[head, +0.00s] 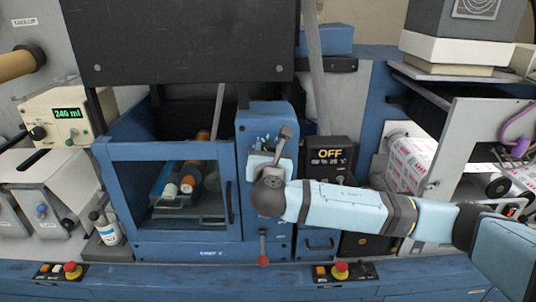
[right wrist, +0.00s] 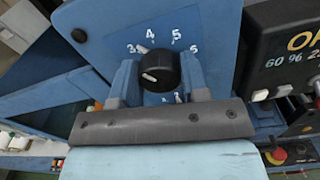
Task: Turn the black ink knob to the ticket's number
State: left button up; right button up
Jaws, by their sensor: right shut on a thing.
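The black ink knob (right wrist: 159,71) sits on a blue panel, with white numbers in an arc around it; 3, 4 and 5 are readable. My right gripper (right wrist: 158,82) is shut on the knob, one finger on each side. In the head view my right gripper (head: 268,165) covers the knob, and only some white numbers show above it. Part of the dial's lower side is hidden by the gripper. I cannot make out a ticket. My left gripper is not in view.
A black display box (head: 328,157) reading OFF stands close to the right of my gripper. A blue-framed window (head: 168,151) with a handle is to the left.

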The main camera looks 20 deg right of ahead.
jog(key=shift+f+m+b, duration=0.2)
jog(key=shift+m+b, duration=0.15)
jog(key=shift+m, duration=0.45)
jog(key=m+b, duration=0.1)
jog(key=m, duration=0.1)
jog(key=shift+m, duration=0.4)
jog(key=m+b, duration=0.1)
jog(key=m, duration=0.2)
jog(key=shift+m+b, duration=0.3)
jog(key=shift+b, duration=0.05)
jog(key=m+b, duration=0.1)
jog(key=m, duration=0.3)
jog(key=shift+m+b, duration=0.3)
jog(key=shift+m, duration=0.1)
jog(key=shift+r+m, duration=0.1)
jog(key=shift+m, duration=0.6)
jog(key=o, duration=0.9)
jog(key=shift+d, duration=0.1)
